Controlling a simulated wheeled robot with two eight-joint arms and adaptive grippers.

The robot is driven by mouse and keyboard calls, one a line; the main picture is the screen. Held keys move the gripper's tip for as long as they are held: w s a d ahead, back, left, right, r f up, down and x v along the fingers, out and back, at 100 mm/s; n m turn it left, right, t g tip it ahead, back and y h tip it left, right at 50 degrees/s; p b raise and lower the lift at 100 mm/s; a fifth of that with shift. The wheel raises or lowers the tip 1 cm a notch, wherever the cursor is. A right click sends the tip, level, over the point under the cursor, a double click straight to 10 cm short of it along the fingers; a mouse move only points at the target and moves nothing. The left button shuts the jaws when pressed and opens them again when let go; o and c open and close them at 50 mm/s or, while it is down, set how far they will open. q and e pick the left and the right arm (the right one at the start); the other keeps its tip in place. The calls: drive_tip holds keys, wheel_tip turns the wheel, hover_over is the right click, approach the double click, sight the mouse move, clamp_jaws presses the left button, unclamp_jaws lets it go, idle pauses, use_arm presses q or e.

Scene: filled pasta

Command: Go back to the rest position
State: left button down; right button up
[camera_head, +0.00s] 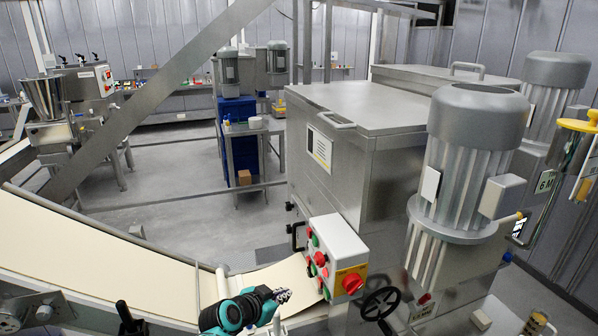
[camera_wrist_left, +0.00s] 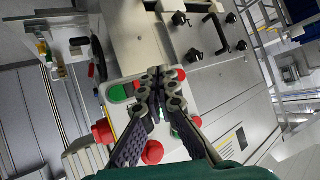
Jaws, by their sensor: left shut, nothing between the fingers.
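My left gripper (camera_head: 275,297) shows at the bottom middle of the head view, teal with dark fingers. It is shut and empty. It is in front of a white control box (camera_head: 338,247) with red and green buttons, just left of the box's lower part. In the left wrist view the closed fingers (camera_wrist_left: 158,78) overlap the control box (camera_wrist_left: 118,113), with red and green buttons around them. I cannot tell whether the fingertips touch a button. My right gripper is not in view.
A cream conveyor belt (camera_head: 95,265) runs from the left to below the control box. A large steel machine (camera_head: 345,130) and a grey motor (camera_head: 463,160) fill the right. A black handwheel (camera_head: 381,303) sits below the box. Open grey floor (camera_head: 180,205) lies beyond the belt.

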use_arm(q)
drive_tip(key=s+a+n+g+y, duration=0.1)
drive_tip(key=s+a+n+y, duration=0.1)
drive_tip(key=s+a, duration=0.3)
drive_tip(key=s+a+f+n+g+y+b, duration=0.1)
drive_tip(key=s+a+n+y, duration=0.1)
drive_tip(key=s, duration=0.9)
drive_tip(key=s+a+n+y, duration=0.2)
drive_tip(key=s+a+n, duration=0.2)
drive_tip(key=s+a, duration=0.3)
drive_tip(key=shift+s+a+f+n+g, duration=0.15)
drive_tip(key=shift+s+a+n+g, duration=0.2)
drive_tip(key=shift+s, duration=0.55)
drive_tip(key=shift+d, duration=0.1)
